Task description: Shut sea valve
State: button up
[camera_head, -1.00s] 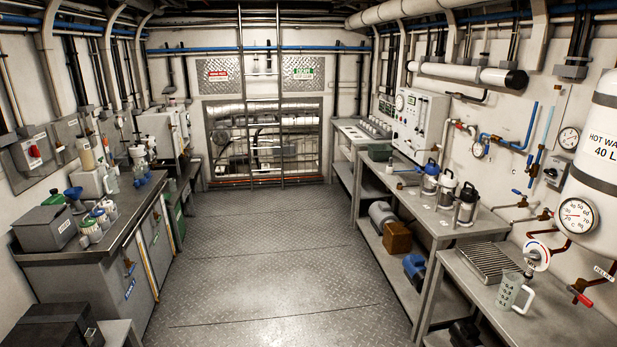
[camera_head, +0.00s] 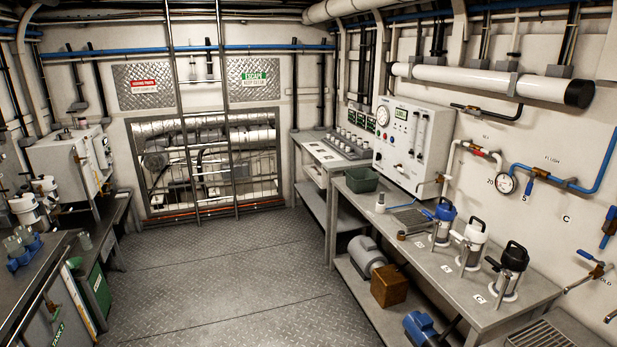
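A round gauge (camera_head: 505,183) is between these two valves. Another blue-handled tap (camera_head: 589,256) is at the right edge, by a partly cut-off label. My gripper is not in view.
A grey bench (camera_head: 428,262) along the right wall stands below the valves. It holds blue (camera_head: 443,222), white (camera_head: 470,243) and black-topped (camera_head: 509,270) canisters and a green bin (camera_head: 361,180). A white control panel (camera_head: 413,146) hangs behind. The plate floor (camera_head: 225,270) is clear between the benches.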

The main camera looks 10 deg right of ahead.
aim_at(480, 153)
jog(key=i+z, duration=0.2)
jog(key=i, duration=0.3)
jog(key=i+j+z, duration=0.2)
jog(key=i, duration=0.25)
jog(key=i+z, duration=0.25)
jog(key=i, duration=0.25)
jog(key=i+z, duration=0.5)
jog(key=z, duration=0.2)
jog(key=i+j+z, duration=0.1)
jog(key=z, duration=0.25)
jog(key=i, duration=0.1)
